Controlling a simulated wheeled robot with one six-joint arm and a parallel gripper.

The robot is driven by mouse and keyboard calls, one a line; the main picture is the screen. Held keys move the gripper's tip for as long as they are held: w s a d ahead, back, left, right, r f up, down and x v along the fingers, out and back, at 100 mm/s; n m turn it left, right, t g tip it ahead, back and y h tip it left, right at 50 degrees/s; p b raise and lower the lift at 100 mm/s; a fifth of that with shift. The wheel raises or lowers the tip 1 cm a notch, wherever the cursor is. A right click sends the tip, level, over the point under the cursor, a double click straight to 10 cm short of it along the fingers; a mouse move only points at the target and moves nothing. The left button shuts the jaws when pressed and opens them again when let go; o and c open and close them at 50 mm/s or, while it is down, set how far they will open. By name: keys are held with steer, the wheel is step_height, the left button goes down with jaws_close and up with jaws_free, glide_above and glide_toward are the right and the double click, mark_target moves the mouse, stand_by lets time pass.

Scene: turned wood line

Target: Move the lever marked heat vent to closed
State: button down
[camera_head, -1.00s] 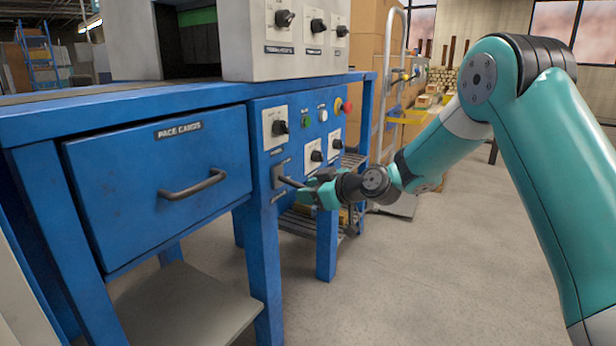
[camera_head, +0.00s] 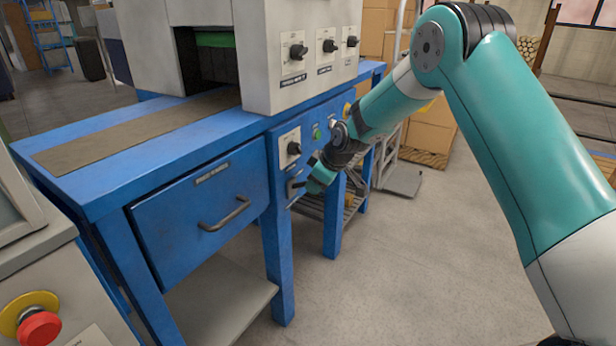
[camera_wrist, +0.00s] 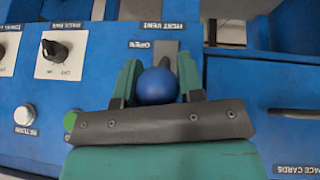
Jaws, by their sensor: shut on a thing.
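The heat vent lever is on the front panel of the blue bench. In the wrist view its blue ball knob (camera_wrist: 157,87) sits between the two teal fingers of my gripper (camera_wrist: 157,74), which is shut on it. A HEAT VENT label (camera_wrist: 158,25) and an OPEN label (camera_wrist: 139,44) show beside the lever's dark plate (camera_wrist: 168,47). No closed label is readable. In the head view my gripper (camera_head: 318,178) is at the lever's plate (camera_head: 294,186), and the fingers hide most of the lever.
A PACE CARDS drawer (camera_head: 205,205) with a bar handle (camera_head: 225,214) is left of the lever. A rotary knob (camera_head: 293,148) sits above the plate, and a pace fan knob (camera_wrist: 54,50) shows nearby. A red stop button (camera_head: 40,328) is at front left.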

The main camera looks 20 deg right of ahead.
steer(key=shift+w+r, duration=0.15)
steer(key=shift+r, duration=0.05)
stand_by(0.3)
steer(key=c, duration=0.8)
jaws_free()
steer(key=shift+f, duration=0.1)
steer(key=p+v, duration=0.2)
steer(key=v, duration=1.5)
steer(key=shift+r+p, duration=0.3)
